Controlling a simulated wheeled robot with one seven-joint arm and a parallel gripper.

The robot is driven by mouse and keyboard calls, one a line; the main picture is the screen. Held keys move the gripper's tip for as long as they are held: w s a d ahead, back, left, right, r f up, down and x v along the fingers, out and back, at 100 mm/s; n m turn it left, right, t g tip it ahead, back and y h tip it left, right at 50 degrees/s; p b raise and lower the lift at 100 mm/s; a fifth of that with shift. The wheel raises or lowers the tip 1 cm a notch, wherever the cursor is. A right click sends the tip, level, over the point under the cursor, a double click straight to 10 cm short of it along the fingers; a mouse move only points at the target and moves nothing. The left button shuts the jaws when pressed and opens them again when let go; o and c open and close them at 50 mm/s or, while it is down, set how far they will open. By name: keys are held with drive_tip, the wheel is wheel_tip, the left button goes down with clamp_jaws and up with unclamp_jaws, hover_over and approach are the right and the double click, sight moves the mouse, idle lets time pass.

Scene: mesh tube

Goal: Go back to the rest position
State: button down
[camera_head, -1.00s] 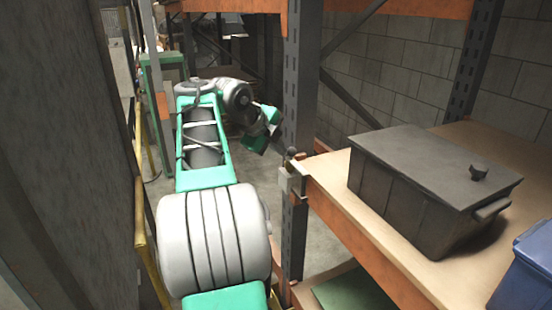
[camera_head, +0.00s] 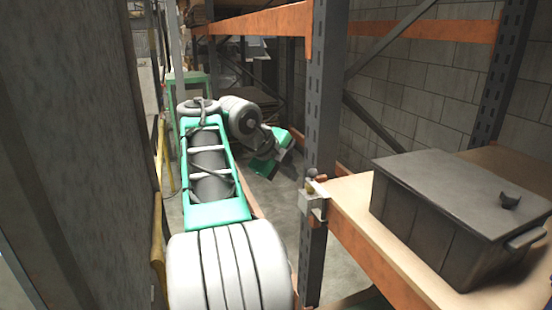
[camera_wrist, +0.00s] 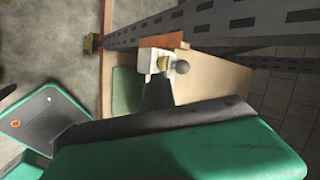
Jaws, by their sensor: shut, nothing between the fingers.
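My gripper (camera_head: 266,163) is at the end of my folded green and grey arm, left of the dark rack post (camera_head: 324,130) in the head view. It hangs in the open space beyond the near shelf and holds nothing. In the wrist view my gripper (camera_wrist: 157,90) shows as a dark narrow tip above a broad green and black body. The tip looks shut, and it overlaps the view of a white fitting with a grey knob (camera_wrist: 180,67). I cannot tell the gap between them. The same fitting (camera_head: 313,198) shows on the post in the head view.
A dark lidded bin (camera_head: 450,230) stands on the wooden shelf (camera_head: 352,200) with its orange beam (camera_head: 370,262). A grey wall or panel (camera_head: 75,150) fills the left side. A yellow rail (camera_head: 159,245) runs beside my arm. Floor shows between arm and rack.

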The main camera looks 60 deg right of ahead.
drive_tip(key=w+p+v, duration=0.1)
drive_tip(key=p+v, duration=0.2)
drive_tip(key=v, duration=0.7)
drive_tip(key=shift+w+p, duration=0.35)
drive_tip(key=shift+p, duration=0.05)
drive_tip(key=s+d+r+b+x, duration=0.1)
drive_tip(key=d+r+b+x, duration=0.1)
drive_tip(key=x, duration=1.1)
drive_tip(key=shift+s+d+f+b, duration=0.25)
drive_tip(key=shift+s+b, duration=0.15)
drive_tip(key=shift+s, duration=0.05)
drive_tip(key=shift+s+a, duration=0.1)
